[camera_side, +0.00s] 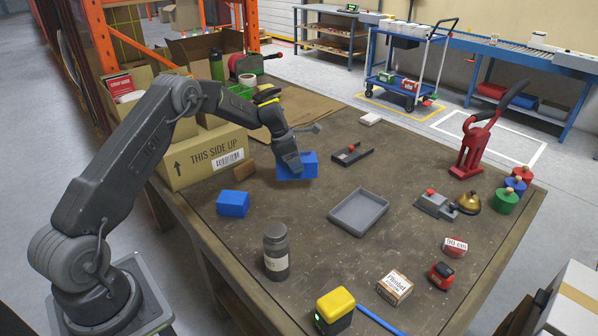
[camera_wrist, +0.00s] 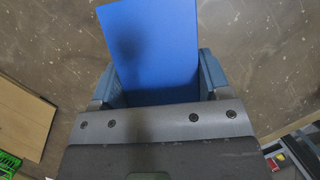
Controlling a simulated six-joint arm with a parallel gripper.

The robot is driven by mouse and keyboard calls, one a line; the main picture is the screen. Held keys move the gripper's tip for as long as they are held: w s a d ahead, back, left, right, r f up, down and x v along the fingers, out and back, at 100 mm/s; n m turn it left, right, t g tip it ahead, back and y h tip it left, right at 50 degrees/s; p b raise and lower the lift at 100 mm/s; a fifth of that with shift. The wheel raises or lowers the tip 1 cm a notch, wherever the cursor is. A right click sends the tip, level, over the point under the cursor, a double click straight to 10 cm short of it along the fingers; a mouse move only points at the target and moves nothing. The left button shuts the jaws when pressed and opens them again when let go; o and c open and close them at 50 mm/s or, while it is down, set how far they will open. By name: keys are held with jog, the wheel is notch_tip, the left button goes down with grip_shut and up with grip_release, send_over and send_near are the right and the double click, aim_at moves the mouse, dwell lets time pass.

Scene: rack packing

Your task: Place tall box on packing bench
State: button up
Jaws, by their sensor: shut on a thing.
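My gripper (camera_side: 291,160) is shut on a plain blue box (camera_side: 306,166) over the back left part of the brown packing bench (camera_side: 300,225). The side view does not clearly show whether the box touches the bench. In the wrist view the blue box (camera_wrist: 152,45) sits between the two fingers of my gripper (camera_wrist: 158,82) and reaches out past them. Its near end is hidden by the gripper body. A second blue box (camera_side: 233,204) lies on the bench to the left, apart from my gripper.
A large cardboard carton (camera_side: 205,158) stands left of my gripper. A grey tray (camera_side: 358,212) lies to the right, with a black clamp-like tool (camera_side: 352,154) behind it. A dark grey bottle (camera_side: 276,252) stands in front. Bare bench lies between the second blue box and the tray.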

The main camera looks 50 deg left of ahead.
jog(key=shift+w+d+f, duration=0.3)
jog(key=shift+w, duration=0.05)
jog(key=shift+f, duration=1.7)
jog(key=shift+f, duration=0.1)
jog(key=shift+f, duration=0.35)
jog(key=o, duration=1.1)
